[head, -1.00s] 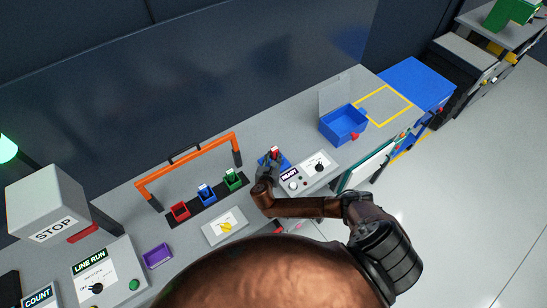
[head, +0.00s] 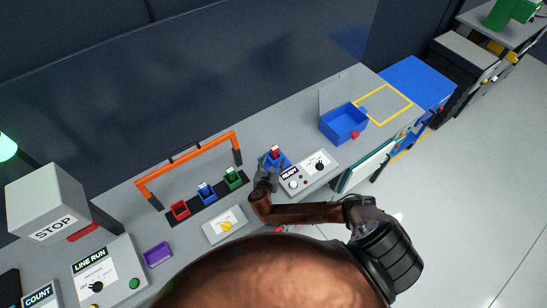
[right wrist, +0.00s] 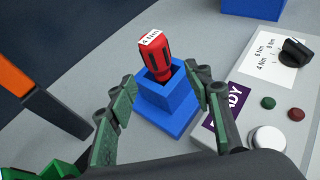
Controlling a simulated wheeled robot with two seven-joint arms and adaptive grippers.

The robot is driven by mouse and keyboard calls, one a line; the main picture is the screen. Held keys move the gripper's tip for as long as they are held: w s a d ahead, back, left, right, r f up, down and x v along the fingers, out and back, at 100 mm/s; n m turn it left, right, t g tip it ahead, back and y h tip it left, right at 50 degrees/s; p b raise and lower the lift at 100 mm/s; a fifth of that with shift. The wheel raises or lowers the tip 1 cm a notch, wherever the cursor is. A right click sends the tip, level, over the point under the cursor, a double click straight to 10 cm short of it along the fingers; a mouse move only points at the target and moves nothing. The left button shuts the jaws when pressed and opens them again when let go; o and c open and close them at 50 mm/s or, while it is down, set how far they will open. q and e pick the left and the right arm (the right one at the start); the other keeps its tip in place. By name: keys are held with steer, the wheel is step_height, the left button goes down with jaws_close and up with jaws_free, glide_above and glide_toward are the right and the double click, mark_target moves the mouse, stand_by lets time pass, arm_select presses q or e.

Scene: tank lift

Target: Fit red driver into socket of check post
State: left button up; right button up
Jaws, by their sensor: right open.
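The red driver (right wrist: 155,58), with a "4 Nm" label on its end, stands in the square socket of the blue check post (right wrist: 168,112). Its lower part is hidden inside the socket; its handle sticks out above the rim. In the head view the driver (head: 275,151) and post (head: 284,161) are on the bench, behind the READY panel. My right gripper (head: 266,180) is just on the near side of the post. In the right wrist view its fingers (right wrist: 163,90) are spread, empty and apart from the driver. My left gripper is not in view.
The READY panel (head: 308,174) with knob and buttons stands right beside the post. An orange frame (head: 187,166) and a rack with red, blue and green holders (head: 207,193) are to the left. A blue bin (head: 343,124) is behind right.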

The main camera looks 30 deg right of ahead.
steer(key=v, duration=0.8)
steer(key=shift+r, duration=0.15)
